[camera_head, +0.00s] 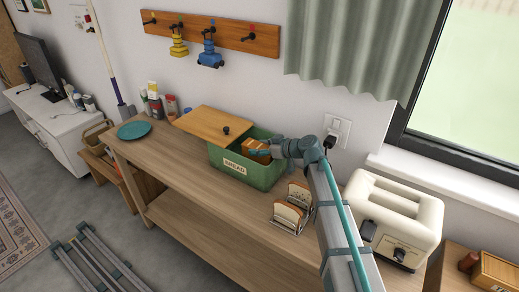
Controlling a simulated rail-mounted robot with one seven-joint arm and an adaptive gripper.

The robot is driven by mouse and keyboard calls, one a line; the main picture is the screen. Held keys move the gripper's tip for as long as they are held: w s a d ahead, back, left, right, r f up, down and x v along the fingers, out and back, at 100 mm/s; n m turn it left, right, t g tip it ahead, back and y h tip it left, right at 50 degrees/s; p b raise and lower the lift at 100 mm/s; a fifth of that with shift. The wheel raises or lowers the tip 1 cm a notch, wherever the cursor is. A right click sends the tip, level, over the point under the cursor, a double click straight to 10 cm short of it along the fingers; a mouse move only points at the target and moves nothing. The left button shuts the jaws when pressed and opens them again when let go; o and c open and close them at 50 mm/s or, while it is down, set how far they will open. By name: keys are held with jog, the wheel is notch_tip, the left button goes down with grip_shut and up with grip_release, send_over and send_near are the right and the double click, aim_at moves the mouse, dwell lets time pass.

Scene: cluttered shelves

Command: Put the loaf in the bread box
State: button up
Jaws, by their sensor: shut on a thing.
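The green bread box (236,169), with a "BREAD" label on its front, stands on the wooden counter. Its wooden lid (205,122) lies tilted over the left end, so the right part is open. My gripper (258,151) reaches in from the right and is shut on the golden-brown loaf (256,144). The loaf is at the open part of the box, around rim height. I cannot tell whether its lower side touches the box, as the front wall and my gripper hide part of it.
A rack with bread slices (290,212) stands right of the box, below my arm. A cream toaster (397,216) is further right. A teal plate (134,130) and several bottles (157,101) stand at the left end. Bare counter lies in front of the box.

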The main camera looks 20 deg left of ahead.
jog(key=o, duration=1.3)
jog(key=shift+f, duration=0.1)
jog(key=shift+o, duration=0.2)
jog(key=r+p, duration=0.1)
jog(key=p, duration=0.2)
jog(key=shift+r, duration=0.4)
jog(key=b+v, duration=0.3)
jog(key=v, duration=0.8)
jog(key=shift+d+b, duration=0.3)
jog(key=shift+d, duration=0.15)
jog(key=shift+s+f, duration=0.1)
jog(key=shift+s, duration=0.05)
